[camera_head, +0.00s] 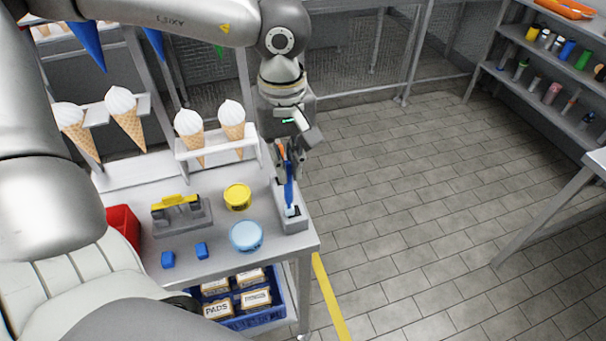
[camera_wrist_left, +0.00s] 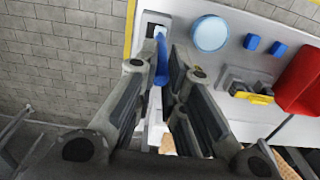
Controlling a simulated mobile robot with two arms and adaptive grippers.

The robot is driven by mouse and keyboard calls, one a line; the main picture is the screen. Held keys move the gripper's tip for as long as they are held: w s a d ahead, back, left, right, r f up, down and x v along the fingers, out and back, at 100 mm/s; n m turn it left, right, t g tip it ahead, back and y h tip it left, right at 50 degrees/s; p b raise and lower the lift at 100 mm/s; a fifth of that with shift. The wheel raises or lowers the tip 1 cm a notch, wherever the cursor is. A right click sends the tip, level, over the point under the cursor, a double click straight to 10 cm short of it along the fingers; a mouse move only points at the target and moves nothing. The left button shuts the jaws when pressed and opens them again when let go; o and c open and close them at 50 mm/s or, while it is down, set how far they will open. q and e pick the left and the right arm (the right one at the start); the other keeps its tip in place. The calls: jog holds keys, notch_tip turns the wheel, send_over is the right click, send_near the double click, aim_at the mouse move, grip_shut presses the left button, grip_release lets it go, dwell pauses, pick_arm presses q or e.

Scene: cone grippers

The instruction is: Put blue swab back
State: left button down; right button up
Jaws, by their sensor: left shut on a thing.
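The blue swab (camera_head: 289,193) is upright or nearly so, with its pale lower end at the front part of the grey holder (camera_head: 295,226) on the cart's right edge. I cannot tell whether that end is inside a slot or just above it. My left gripper (camera_head: 286,169) is shut on the upper part of the swab, above the holder. In the left wrist view the blue swab (camera_wrist_left: 162,62) sits between the two fingers, and the holder (camera_wrist_left: 150,18) shows a dark opening beside its end. My right gripper is not in view.
A small orange piece (camera_head: 281,151) shows at my left gripper. A yellow tub (camera_head: 238,196), a light blue round tub (camera_head: 246,236), blue blocks (camera_head: 168,260) and a grey-yellow caddy (camera_head: 180,215) stand left of the holder. An ice-cream cone rack (camera_head: 215,151) is behind. Open floor lies right.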

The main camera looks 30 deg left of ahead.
aim_at(291, 180)
pick_arm(q)
jog(key=shift+w+d+f+b, duration=0.15)
jog(key=shift+f+b, duration=0.2)
jog(key=shift+f, duration=0.5)
jog(key=f, duration=0.1)
jog(key=b, duration=0.1)
jog(key=f, duration=0.1)
jog(key=shift+d+f+b, duration=0.25)
jog(key=shift+f+b, duration=0.05)
jog(key=shift+f, duration=0.2)
jog(key=c, duration=1.7)
grip_release()
jog(key=shift+a+f, duration=0.1)
jog(key=shift+a, duration=0.25)
jog(key=shift+o, duration=0.9)
jog(key=shift+w, duration=0.4)
jog(key=shift+s+d+r, duration=0.1)
jog(key=shift+s+r, duration=0.05)
jog(key=shift+r, duration=0.5)
notch_tip(291, 180, up, 11)
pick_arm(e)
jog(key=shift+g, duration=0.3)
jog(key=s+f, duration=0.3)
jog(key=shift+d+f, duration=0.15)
pick_arm(q)
jog(key=shift+r, duration=0.1)
